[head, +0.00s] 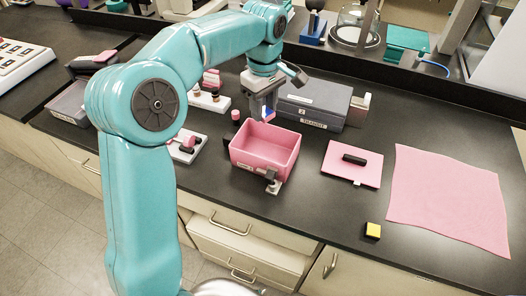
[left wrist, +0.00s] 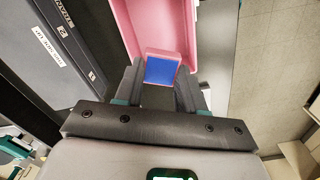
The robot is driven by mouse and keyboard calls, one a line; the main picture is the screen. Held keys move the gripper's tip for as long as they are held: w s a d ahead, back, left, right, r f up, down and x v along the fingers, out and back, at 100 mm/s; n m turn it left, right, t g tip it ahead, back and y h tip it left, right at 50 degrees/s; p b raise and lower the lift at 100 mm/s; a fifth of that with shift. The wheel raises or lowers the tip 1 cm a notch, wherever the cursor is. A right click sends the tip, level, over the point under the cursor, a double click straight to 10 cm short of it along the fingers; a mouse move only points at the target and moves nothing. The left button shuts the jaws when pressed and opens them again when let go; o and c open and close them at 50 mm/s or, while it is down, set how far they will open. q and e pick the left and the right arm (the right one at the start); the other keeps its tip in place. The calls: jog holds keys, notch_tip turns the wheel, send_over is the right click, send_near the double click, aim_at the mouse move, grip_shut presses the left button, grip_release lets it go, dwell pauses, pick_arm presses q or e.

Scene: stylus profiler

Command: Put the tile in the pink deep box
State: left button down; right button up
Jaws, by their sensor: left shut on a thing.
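The tile, blue with a pink edge, is between the fingers of my left gripper (head: 264,110) and shows as a small blue patch (head: 269,115) in the head view. In the left wrist view the tile (left wrist: 161,69) sits between the two fingertips (left wrist: 160,80), its blue face toward the camera. The pink deep box (head: 256,165) stands open on the dark bench. My gripper is at its back edge, with the tile above or just behind the back rim; I cannot tell which. The box's pink wall (left wrist: 127,22) also shows in the left wrist view. My right gripper is not in view.
A grey labelled case (head: 312,103) stands behind the box. A white holder with pink pieces (head: 187,146) is to the left.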

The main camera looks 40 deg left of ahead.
aim_at(265, 111)
pick_arm(q)
notch_tip(265, 111, down, 16)
jog(key=shift+w+d+f+p, duration=0.1)
jog(key=shift+f+p, duration=0.1)
jog(key=shift+p, duration=0.3)
jog(key=shift+f, duration=0.1)
jog(key=c, duration=0.7)
grip_release()
jog(key=shift+o, duration=0.2)
notch_tip(265, 111, up, 12)
jog(key=shift+b, duration=0.4)
jog(key=shift+r, duration=0.2)
